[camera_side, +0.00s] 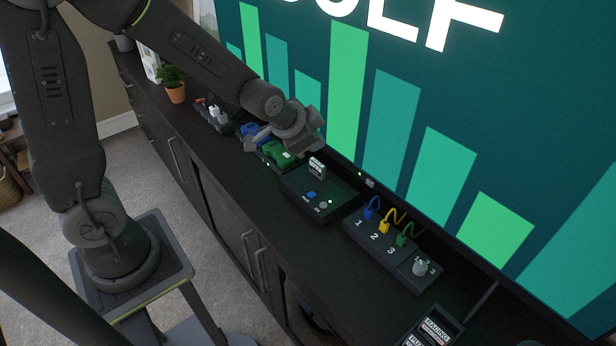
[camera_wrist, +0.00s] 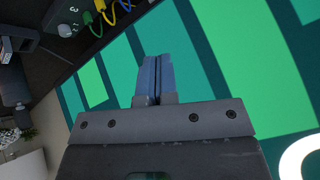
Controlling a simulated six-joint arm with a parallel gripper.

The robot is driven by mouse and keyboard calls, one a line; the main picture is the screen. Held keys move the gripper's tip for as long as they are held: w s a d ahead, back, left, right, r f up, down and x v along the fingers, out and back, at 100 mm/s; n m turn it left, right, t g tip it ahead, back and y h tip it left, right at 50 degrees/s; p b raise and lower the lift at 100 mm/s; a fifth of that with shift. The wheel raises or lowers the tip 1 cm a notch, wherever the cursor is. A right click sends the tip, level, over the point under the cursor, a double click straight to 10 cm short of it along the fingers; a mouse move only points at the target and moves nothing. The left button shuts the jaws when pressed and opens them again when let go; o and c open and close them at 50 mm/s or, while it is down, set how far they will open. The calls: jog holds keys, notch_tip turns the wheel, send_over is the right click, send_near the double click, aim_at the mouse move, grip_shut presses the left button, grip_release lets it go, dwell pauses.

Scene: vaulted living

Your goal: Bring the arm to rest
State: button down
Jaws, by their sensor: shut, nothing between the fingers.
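My gripper (camera_side: 257,138) is at the end of my arm, in front of the large screen and above the dark cabinet top in the side view. In the wrist view my gripper (camera_wrist: 157,76) shows its two blue fingers pressed together with nothing between them. In the side view it appears over or near the green controller (camera_side: 278,152) and the blue controller (camera_side: 247,130); its exact height above them I cannot tell. My gripper partly hides that area.
A black console (camera_side: 320,194) with an upright cartridge stands on the cabinet (camera_side: 235,190). A switch box (camera_side: 392,250) has blue, yellow and green cables. A tray (camera_side: 214,120), a potted plant (camera_side: 174,84) and black cases (camera_side: 433,327) also stand there. The screen (camera_side: 400,130) is close behind.

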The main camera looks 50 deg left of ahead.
jog(key=s+r+n, duration=0.1)
jog(key=s+r, duration=0.3)
jog(key=s, duration=0.2)
jog(key=s+r+n+g, duration=0.1)
jog(key=s+r+n, duration=0.1)
jog(key=s, duration=0.5)
jog(key=s+d+r+n+g, duration=0.1)
jog(key=s+r, duration=0.4)
jog(key=s, duration=0.2)
jog(key=shift+s+r+n, duration=0.25)
jog(key=shift+r+n, duration=0.05)
jog(key=shift+n, duration=0.1)
jog(key=shift+d, duration=0.1)
